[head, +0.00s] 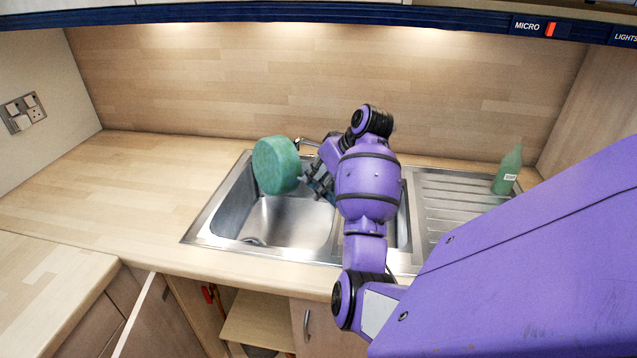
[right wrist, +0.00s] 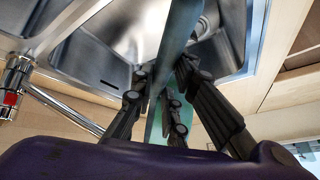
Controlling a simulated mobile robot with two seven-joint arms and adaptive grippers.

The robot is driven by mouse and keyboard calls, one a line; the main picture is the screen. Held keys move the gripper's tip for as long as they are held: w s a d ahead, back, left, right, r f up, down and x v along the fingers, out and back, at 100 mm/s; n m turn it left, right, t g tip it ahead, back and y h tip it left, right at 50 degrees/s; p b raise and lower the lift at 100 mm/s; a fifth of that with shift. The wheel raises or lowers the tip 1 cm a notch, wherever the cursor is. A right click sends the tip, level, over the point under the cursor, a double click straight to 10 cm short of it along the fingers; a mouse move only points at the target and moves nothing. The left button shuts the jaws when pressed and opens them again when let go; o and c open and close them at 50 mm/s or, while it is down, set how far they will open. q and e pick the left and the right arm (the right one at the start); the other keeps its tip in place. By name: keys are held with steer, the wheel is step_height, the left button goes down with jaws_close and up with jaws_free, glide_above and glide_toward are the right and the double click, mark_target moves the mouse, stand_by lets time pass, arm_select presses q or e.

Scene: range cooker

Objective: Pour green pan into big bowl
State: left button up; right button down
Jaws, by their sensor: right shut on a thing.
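The green pan (head: 275,165) is held above the left sink basin in the head view, tipped steeply on its side with its round green face toward me. My right gripper (head: 318,182) is at the right side of the pan, partly hidden by my purple arm. In the right wrist view, my right gripper (right wrist: 165,92) is shut on a flat blue-green part of the pan (right wrist: 177,40), seemingly its handle. The inside of the pan is hidden, so I cannot tell what it holds. I see no big bowl in either view. My left gripper is not in view.
The steel sink (head: 225,238) is set in the wooden counter (head: 110,190). A tap (head: 308,141) stands behind it, close to the pan. A green bottle (head: 508,170) stands at the right by the drainer (head: 450,195). The left counter is clear. A cupboard below is open.

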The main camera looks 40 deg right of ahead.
steer(key=shift+d+y, duration=0.5)
steer(key=shift+d+f, duration=0.1)
stand_by(1.1)
steer(key=shift+d+f+m+y, duration=0.2)
steer(key=shift+d+m+y, duration=0.1)
steer(key=shift+d+y, duration=0.3)
steer(key=shift+a, duration=0.15)
stand_by(1.6)
